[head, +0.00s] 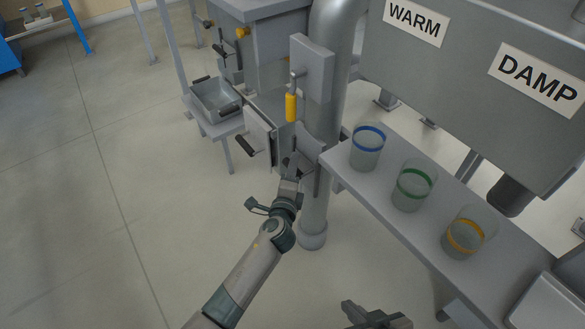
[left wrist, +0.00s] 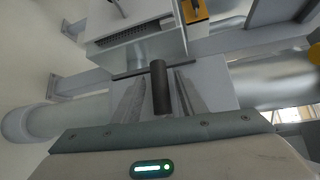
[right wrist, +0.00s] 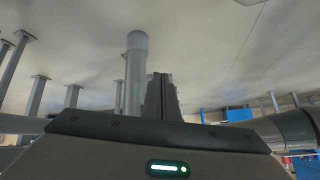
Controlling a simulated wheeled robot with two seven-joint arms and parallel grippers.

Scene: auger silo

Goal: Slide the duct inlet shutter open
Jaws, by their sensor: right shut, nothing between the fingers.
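The duct is a grey vertical pipe (head: 318,205) in the middle of the head view. A pale inlet box with a dark grille (left wrist: 138,38) shows in the left wrist view. Below it, a dark cylindrical handle (left wrist: 161,90), apparently the shutter's, stands between the fingers of my left gripper (left wrist: 160,98). Those fingers look apart, with narrow gaps beside the handle. In the head view my left gripper (head: 291,165) is beside the pipe and partly hides the inlet area. My right gripper (head: 362,312) is shut and empty at the bottom edge; its fingers also show in the right wrist view (right wrist: 162,95).
A shelf (head: 415,235) right of the pipe holds blue-banded (head: 367,150), green-banded (head: 413,187) and orange-banded (head: 467,235) beakers. A yellow handle (head: 291,107) hangs above my left gripper. A metal tray (head: 214,100) stands behind left. The left floor is clear.

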